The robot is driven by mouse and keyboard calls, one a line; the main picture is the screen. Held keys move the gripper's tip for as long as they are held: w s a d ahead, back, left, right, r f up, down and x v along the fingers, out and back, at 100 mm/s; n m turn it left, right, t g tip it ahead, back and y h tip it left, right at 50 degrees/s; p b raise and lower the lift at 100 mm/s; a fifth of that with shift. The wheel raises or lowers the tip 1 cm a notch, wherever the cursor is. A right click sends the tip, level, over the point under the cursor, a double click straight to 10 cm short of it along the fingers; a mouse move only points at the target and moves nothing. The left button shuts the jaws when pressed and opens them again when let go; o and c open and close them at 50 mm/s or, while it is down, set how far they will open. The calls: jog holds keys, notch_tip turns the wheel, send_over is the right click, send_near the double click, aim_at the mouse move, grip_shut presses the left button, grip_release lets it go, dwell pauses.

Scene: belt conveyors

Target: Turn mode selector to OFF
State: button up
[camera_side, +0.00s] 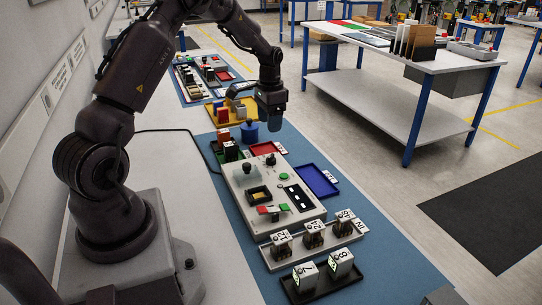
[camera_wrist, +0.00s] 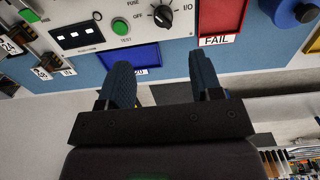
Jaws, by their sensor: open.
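The mode selector is a black rotary knob (camera_wrist: 163,15) on the light grey control panel (camera_wrist: 185,32), between the printed words OFF and I/O in the wrist view. Its pale pointer mark is too small for me to tell its setting. The knob also shows at the panel's far end in the side view (camera_side: 271,160). My gripper (camera_wrist: 163,72) is open and empty, with its two blue fingers apart. In the side view my gripper (camera_side: 271,112) hangs above the far end of the panel, beyond the knob and not touching it.
A green TEST button (camera_wrist: 120,26) sits beside the knob. A red FAIL tray (camera_wrist: 220,18) and a blue tray (camera_side: 318,181) flank the panel. A blue round-knobbed object (camera_side: 249,132) stands near my gripper. Numbered blocks (camera_side: 342,263) stand at the near end.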

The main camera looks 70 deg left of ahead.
aim_at(271, 156)
jog(key=shift+m, duration=0.5)
jog(key=f, duration=1.2)
jog(key=shift+w+a+f, duration=0.1)
jog(key=shift+w, duration=0.15)
jog(key=c, duration=0.9)
